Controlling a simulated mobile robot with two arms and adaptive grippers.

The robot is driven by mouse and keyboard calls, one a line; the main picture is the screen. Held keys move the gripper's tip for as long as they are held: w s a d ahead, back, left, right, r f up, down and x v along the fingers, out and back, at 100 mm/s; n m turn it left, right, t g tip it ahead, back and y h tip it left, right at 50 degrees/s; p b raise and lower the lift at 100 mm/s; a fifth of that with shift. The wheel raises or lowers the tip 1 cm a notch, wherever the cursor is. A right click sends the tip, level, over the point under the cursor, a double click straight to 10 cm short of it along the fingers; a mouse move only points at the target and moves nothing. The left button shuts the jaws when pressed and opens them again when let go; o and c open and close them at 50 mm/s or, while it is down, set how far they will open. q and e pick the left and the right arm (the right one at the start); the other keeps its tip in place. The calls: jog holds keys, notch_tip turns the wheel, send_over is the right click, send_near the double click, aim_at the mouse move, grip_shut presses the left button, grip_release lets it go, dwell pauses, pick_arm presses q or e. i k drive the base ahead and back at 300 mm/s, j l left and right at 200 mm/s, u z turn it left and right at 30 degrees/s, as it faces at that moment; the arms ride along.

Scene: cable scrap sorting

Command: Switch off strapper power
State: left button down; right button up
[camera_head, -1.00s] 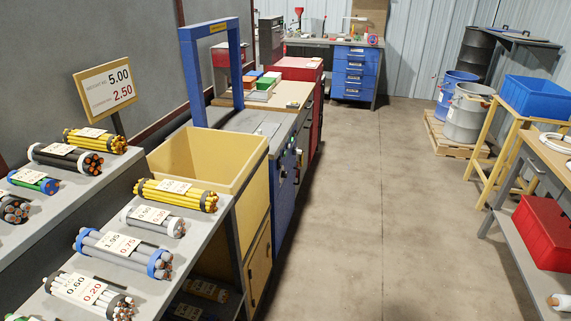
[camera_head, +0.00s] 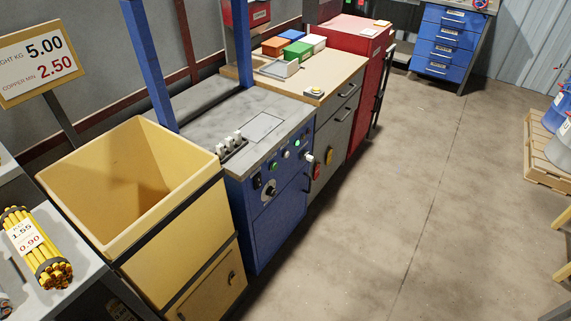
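The strapper is a blue machine (camera_head: 268,232) with a grey top and a tall blue arch (camera_head: 148,62) over it. The markings and switch positions are too small to read. Neither of my grippers is in view.
A yellow bin (camera_head: 180,220) stands left of the strapper, beside a shelf with a yellow cable bundle (camera_head: 34,243). A wooden-topped grey cabinet (camera_head: 333,130) and a red cabinet (camera_head: 362,60) stand beyond it. The concrete floor (camera_head: 400,200) to the right is clear.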

aim_at(258, 180)
jog(key=i+l, duration=0.2)
jog(key=i+l+u, duration=0.15)
jog(key=l, duration=0.25)
jog(key=i+l, duration=0.2)
jog(key=l, duration=0.15)
jog(key=i+l+u, duration=0.2)
jog(key=i+l, duration=0.15)
jog(key=l, duration=0.3)
